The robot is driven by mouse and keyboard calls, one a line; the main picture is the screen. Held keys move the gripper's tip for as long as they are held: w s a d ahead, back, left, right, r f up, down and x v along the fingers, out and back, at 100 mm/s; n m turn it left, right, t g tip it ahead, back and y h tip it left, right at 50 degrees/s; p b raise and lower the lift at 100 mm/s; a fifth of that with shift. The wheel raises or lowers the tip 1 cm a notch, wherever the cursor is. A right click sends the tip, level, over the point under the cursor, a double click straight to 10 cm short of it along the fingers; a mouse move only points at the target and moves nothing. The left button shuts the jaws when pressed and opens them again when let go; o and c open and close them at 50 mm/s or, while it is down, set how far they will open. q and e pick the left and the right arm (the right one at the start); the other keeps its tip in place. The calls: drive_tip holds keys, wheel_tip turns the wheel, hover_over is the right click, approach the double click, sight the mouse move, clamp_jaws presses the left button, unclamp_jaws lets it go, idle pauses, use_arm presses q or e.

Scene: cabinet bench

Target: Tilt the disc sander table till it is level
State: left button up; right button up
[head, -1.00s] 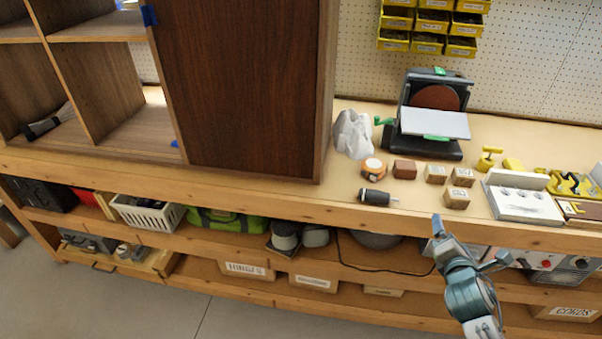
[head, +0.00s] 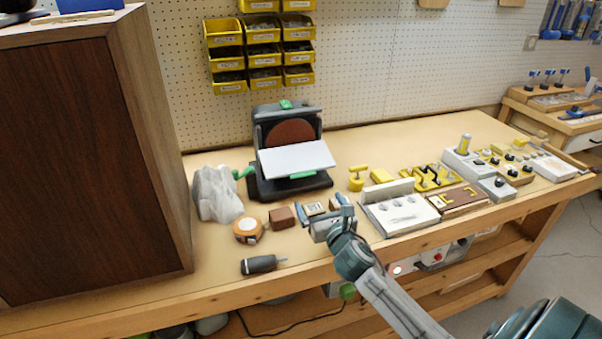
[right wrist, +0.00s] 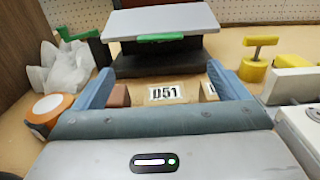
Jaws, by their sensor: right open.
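The disc sander (head: 262,183) stands on the bench, with a dark body and a reddish-brown disc (head: 290,133). Its pale table (head: 297,158) sits in front of the disc and looks sloped down toward the front; the exact angle is hard to tell. A green handle (right wrist: 160,38) shows under the table's front edge, and a green crank (head: 241,173) at the left side. My right gripper (head: 324,208) is open and empty in front of the sander, pointing toward it. In the right wrist view its fingers (right wrist: 160,70) are spread below the sander table, apart from it. My left gripper is out of view.
Small wooden blocks, one labelled D51 (right wrist: 163,92), lie by my right fingers. A crumpled white bag (head: 217,194), a tape roll (head: 248,230) and a dark-handled tool (head: 259,264) lie left. A white jig (head: 402,213) stands right. A tall cabinet (head: 90,160) bounds the left.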

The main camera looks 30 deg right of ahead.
sight(304, 176)
drive_tip(key=shift+w+d, duration=0.1)
drive_tip(key=shift+w, duration=0.4)
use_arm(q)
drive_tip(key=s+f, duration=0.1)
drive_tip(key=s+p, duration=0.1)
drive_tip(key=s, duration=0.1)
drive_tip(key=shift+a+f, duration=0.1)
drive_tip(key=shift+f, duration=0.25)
use_arm(e)
drive_tip(key=x, duration=1)
drive_tip(key=shift+r, duration=0.1)
